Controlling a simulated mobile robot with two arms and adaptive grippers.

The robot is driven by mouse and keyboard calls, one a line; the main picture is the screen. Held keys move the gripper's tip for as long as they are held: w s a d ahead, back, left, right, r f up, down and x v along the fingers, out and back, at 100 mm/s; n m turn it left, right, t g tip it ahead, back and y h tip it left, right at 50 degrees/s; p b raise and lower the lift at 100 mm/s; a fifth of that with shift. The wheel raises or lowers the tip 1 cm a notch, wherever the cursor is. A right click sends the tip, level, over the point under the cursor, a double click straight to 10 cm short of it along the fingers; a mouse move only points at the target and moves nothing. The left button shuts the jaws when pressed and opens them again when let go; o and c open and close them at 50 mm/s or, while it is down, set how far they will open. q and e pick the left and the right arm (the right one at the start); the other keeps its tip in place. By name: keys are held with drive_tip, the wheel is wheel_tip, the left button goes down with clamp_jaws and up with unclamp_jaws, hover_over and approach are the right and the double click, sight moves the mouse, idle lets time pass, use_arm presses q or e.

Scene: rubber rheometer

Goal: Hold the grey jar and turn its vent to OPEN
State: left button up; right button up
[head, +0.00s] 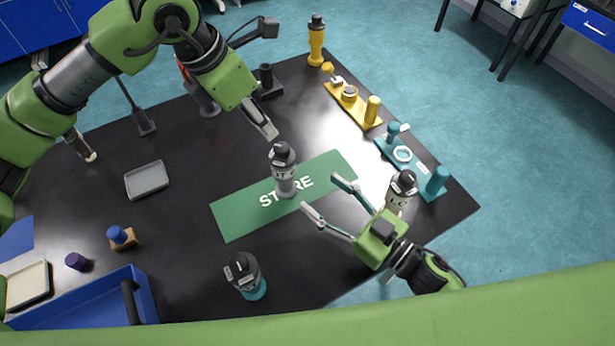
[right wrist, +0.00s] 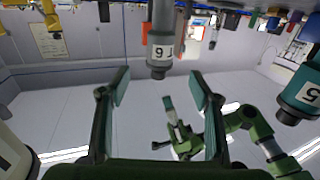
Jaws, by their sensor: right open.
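The grey jar (head: 286,186) stands upright on the green STORE mat (head: 235,224). It has a dark cap (head: 282,152) with a small light marking I cannot read. In the right wrist view the grey jar (right wrist: 161,45) hangs from the top, as that picture is inverted. My right gripper (head: 322,193) is open, its fingers pointing at the jar from the right with a gap left. My left gripper (head: 267,128) is above and behind the jar cap, apart from it. Its fingers overlap edge-on, so I cannot tell their opening.
A teal jar (head: 250,285) stands at the front, and a cream jar (head: 399,196) stands close to my right gripper. Yellow (head: 352,103) and teal (head: 418,168) fixtures line the right edge. A grey tray (head: 147,194) and blue bin (head: 75,316) are left.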

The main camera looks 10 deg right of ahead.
sight(292, 170)
drive_tip(key=x, duration=1.3)
drive_tip(key=shift+r, duration=0.1)
